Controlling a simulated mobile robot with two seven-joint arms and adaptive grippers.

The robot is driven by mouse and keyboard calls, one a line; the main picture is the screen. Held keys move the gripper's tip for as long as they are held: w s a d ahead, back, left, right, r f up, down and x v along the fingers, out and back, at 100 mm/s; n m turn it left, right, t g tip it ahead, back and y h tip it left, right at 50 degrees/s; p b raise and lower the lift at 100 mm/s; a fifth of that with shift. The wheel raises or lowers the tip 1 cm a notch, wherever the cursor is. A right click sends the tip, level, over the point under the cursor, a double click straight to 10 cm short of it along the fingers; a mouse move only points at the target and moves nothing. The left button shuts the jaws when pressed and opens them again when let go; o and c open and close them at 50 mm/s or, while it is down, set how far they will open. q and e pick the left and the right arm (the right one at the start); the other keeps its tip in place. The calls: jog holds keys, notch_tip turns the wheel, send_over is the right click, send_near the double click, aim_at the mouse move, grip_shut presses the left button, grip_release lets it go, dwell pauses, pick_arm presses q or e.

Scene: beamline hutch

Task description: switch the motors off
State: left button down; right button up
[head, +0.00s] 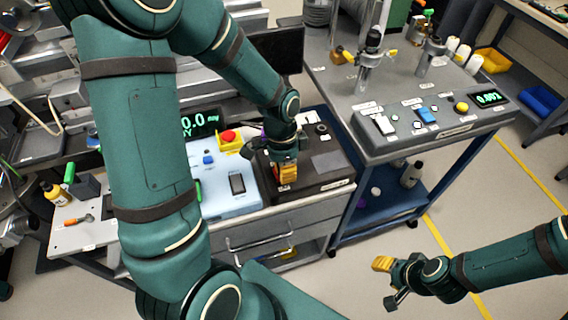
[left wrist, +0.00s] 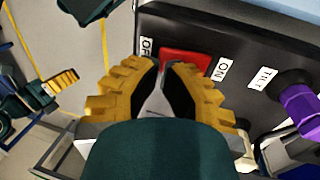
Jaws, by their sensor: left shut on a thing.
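In the left wrist view a motor switch has a red plate (left wrist: 186,60) on a dark panel (left wrist: 250,35), with an OFF label on its left and an ON label on its right. A narrow grey lever (left wrist: 157,102) shows between my left fingers. My left gripper (left wrist: 168,68) is shut on this lever, its yellow fingers covering part of the plate. In the head view my left gripper (head: 286,172) is at the dark box (head: 325,162), hiding the switch. My right gripper (head: 383,265) hangs over open floor at the lower right, away from the panel; its finger gap does not show.
A light blue control box (head: 222,178) with a red emergency button (head: 228,136) adjoins the dark box. A grey cart (head: 365,85) with another control panel stands to the right.

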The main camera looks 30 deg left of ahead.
dwell(0.3)
pick_arm(q)
jog(key=shift+x, duration=0.8)
jog(key=shift+s+d+r, duration=0.1)
jog(key=shift+s+d, duration=0.1)
jog(key=shift+s, duration=0.2)
jog(key=shift+s+d+f, duration=0.15)
jog(key=shift+s+f, duration=0.05)
jog(key=shift+f, duration=0.15)
jog(key=shift+w+r+p, duration=0.3)
jog(key=shift+r+p, duration=0.4)
jog(key=shift+r, duration=0.05)
